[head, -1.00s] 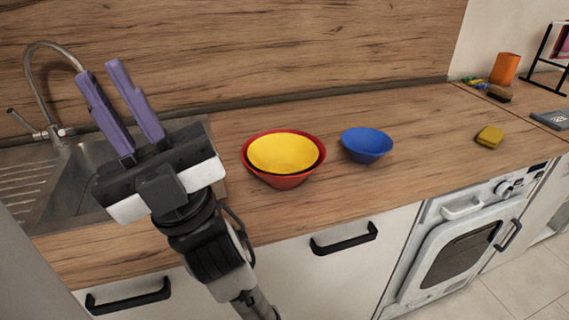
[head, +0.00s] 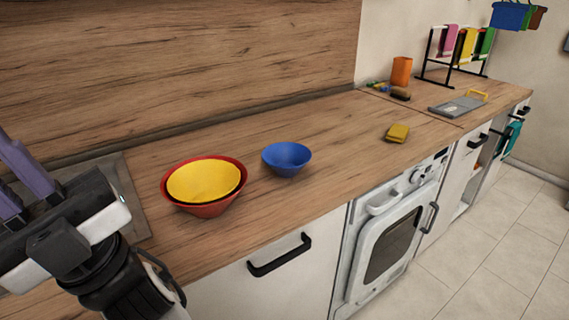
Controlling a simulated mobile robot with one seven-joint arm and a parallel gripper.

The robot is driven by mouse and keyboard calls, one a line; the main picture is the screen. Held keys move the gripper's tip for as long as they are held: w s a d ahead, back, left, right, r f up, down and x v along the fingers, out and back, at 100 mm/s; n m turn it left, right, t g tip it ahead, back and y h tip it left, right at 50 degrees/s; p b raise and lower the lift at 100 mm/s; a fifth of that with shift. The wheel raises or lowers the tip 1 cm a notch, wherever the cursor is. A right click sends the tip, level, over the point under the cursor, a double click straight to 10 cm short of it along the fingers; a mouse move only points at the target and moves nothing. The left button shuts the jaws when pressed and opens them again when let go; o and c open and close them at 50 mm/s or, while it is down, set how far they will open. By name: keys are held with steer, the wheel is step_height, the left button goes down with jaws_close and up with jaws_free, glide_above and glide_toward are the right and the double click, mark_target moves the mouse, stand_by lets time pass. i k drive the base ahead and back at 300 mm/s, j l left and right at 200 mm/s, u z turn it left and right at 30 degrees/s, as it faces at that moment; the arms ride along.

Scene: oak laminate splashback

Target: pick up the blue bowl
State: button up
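The blue bowl (head: 287,158) stands upright on the wooden counter in the head view, a little right of the red and yellow bowls. It looks empty. My gripper (head: 12,172) is at the left edge of the view, well to the left of the blue bowl. Its purple fingers point up and away, and part of them is cut off by the frame edge. A gap shows between the fingers, with nothing seen in it.
A yellow bowl (head: 203,181) sits inside a red bowl (head: 207,209), between my gripper and the blue bowl.

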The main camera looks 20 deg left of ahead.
mark_target(286, 159)
steer(key=i, duration=0.9)
